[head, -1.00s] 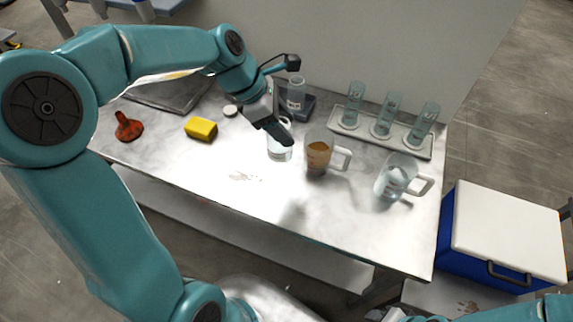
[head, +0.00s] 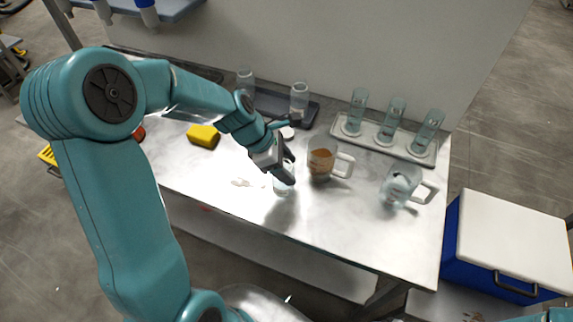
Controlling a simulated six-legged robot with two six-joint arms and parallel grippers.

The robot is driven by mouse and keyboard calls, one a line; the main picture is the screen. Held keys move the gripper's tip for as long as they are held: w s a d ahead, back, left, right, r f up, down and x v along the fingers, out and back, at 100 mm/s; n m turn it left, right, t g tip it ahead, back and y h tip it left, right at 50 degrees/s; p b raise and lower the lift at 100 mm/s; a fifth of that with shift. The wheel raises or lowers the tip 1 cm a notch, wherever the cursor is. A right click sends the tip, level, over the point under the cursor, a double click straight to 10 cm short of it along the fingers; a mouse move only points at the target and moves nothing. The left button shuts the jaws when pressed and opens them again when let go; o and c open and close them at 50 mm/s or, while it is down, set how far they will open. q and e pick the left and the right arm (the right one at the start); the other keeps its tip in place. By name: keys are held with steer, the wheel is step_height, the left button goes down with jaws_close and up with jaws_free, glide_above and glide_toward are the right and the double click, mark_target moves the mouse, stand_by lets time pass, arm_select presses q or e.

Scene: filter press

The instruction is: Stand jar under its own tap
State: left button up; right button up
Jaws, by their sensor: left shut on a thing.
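My left gripper (head: 283,163) is shut on a small clear glass jar (head: 284,183). It holds the jar upright over the white marbled table, left of the measuring jug. I cannot tell whether the jar's base touches the table. Two more clear jars stand at the dark tray at the back, one on the left (head: 245,80) and one on the right (head: 299,95). Tap-like spouts (head: 148,14) hang under a blue-grey shelf at the top left, cut off by the picture edge. My right gripper is not in view.
A jug of brown liquid (head: 320,163) stands right of the jar, and a clear jug (head: 398,185) stands further right. A rack with glass cylinders (head: 388,140) is behind them. A yellow sponge (head: 203,136) lies left. The table front (head: 330,225) is clear.

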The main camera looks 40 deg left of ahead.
arm_select(q)
steer(key=shift+f, duration=0.2)
steer(key=o, duration=1.3)
steer(key=shift+w, duration=0.1)
